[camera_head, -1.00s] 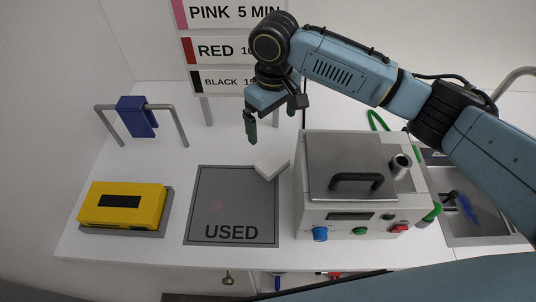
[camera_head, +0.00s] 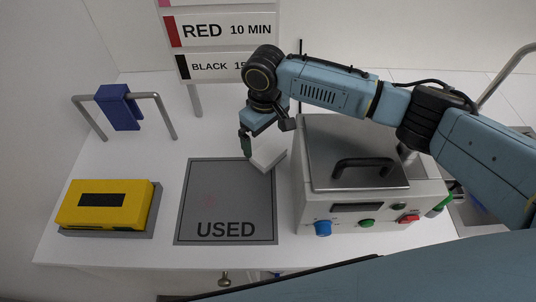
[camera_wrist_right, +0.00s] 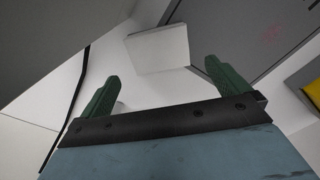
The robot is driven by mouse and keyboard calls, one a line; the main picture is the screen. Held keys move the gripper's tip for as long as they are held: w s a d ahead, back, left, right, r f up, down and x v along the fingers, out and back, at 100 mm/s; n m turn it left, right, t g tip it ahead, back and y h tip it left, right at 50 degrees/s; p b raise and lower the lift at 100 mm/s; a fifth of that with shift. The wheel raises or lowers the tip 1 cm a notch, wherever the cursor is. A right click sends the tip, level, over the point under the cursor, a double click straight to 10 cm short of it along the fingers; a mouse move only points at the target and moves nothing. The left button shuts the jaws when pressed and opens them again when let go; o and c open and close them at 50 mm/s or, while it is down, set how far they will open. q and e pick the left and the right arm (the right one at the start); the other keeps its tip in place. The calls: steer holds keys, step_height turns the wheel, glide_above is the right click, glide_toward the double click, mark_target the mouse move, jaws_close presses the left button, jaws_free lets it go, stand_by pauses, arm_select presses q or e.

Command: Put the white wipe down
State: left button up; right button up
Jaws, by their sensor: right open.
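The white wipe (camera_head: 268,160) is a small pale block at the far right corner of the grey USED mat (camera_head: 225,205), close to the machine's left side. It also shows in the right wrist view (camera_wrist_right: 158,48), just beyond the fingertips and by the mat's edge. I cannot tell exactly how much of it lies on the mat. My right gripper (camera_head: 264,138) is open, with nothing between its green fingers (camera_wrist_right: 165,75). In the head view one finger is near the wipe's far left end; the other is mostly hidden. My left gripper is not in view.
A metal-lidded machine (camera_head: 355,155) with a handle and coloured knobs stands right of the mat. A yellow box (camera_head: 105,205) sits at left. A blue cloth (camera_head: 120,108) hangs on a grey rail behind it. The mat's middle is clear.

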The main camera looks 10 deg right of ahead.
mark_target(266, 150)
step_height(266, 150, down, 5)
steer(key=shift+s+f, duration=0.1)
steer(key=shift+s, duration=0.05)
steer(key=c, duration=1)
